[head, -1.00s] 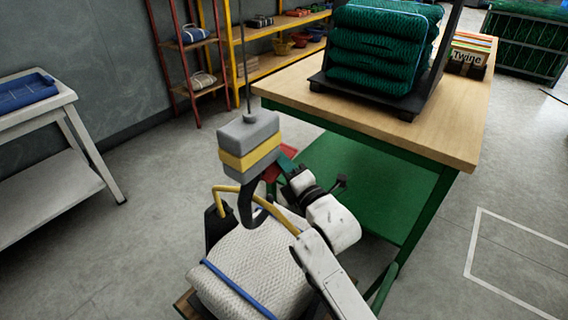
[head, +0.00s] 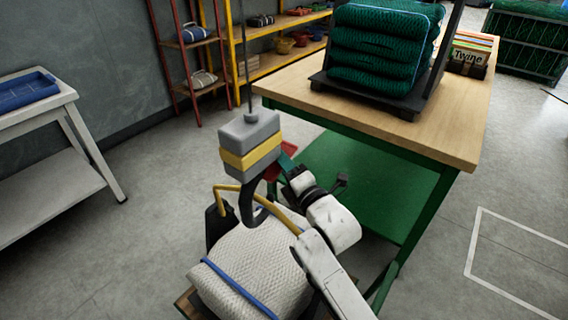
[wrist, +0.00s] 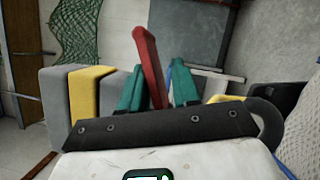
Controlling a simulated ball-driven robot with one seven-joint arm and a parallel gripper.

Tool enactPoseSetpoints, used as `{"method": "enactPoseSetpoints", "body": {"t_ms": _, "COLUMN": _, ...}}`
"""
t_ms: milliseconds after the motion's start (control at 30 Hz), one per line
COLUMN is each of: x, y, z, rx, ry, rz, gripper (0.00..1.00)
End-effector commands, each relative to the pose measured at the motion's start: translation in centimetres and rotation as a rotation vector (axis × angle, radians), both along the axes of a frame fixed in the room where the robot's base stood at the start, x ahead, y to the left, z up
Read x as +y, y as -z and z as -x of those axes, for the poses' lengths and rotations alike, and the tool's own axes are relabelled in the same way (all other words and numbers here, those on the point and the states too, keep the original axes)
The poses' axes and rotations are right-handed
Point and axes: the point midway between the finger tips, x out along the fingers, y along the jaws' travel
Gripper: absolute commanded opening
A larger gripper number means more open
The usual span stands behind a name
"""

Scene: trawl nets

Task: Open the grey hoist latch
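The grey hoist block (head: 250,131) with a yellow band hangs on a cable, with a dark hook (head: 250,205) below it. The block also shows at the left in the wrist view (wrist: 55,100). A red latch lever (head: 271,173) sticks out at the block's lower right. In the wrist view the red lever (wrist: 148,55) stands tilted between my two green fingers. My gripper (wrist: 157,78) is open around the lever, with a gap at the right finger; contact at the left finger is unclear. In the head view my gripper (head: 287,160) is beside the block, partly hidden.
A wood-topped green bench (head: 440,130) holding green nets (head: 380,45) stands right. A white table (head: 75,97) is left. Floor between table and hoist is clear.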

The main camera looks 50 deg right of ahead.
Motion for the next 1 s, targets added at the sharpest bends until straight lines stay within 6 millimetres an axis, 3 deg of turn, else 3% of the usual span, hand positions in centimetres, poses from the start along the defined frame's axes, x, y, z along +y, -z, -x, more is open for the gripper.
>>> {"method": "enactPoseSetpoints", "body": {"t_ms": 400, "x": 0.0, "y": -0.6, "z": -0.1, "rx": -0.014, "ry": 0.001, "rz": -0.004, "gripper": 0.36}}
{"method": "enactPoseSetpoints", "body": {"t_ms": 567, "x": -0.3, "y": -0.1, "z": 0.0, "rx": -0.014, "ry": 0.003, "rz": -0.092, "gripper": 0.36}}
{"method": "enactPoseSetpoints", "body": {"t_ms": 767, "x": -0.6, "y": 1.3, "z": 0.0, "rx": -0.002, "ry": 0.006, "rz": -0.366, "gripper": 0.36}}
{"method": "enactPoseSetpoints", "body": {"t_ms": 1000, "x": -0.9, "y": 3.0, "z": 0.0, "rx": 0.019, "ry": 0.007, "rz": -0.822, "gripper": 0.36}}
